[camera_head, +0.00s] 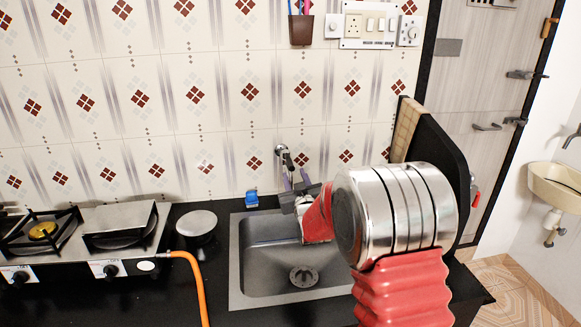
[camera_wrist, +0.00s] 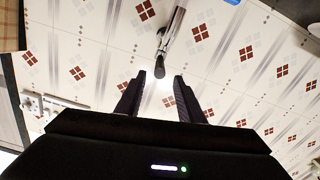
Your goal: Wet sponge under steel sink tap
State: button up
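The steel sink (camera_head: 236,262) is set in the black counter, and its basin looks empty. The tap (camera_head: 284,157) sticks out from the tiled wall above its back edge. A small blue block (camera_head: 252,197), which looks like the sponge, sits on the counter behind the sink's back left corner. A blue patch (camera_wrist: 232,2) is cut off at the top edge in the wrist view. My gripper (camera_head: 296,178) is just below the tap, fingers apart. In the wrist view nothing is between the fingertips (camera_wrist: 159,77), and the tap (camera_wrist: 176,27) appears just beyond them.
A gas stove (camera_head: 105,245) with an orange hose (camera_head: 196,285) is at the left, with a round steel lid (camera_head: 196,224) beside it. A black-edged partition (camera_head: 440,160) rises at the right. Switches (camera_head: 372,28) and a brown holder (camera_head: 301,30) are on the wall.

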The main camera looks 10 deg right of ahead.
aim_at(292, 169)
jog(key=shift+w, duration=4.05)
jog(key=shift+c, duration=0.3)
grip_shut()
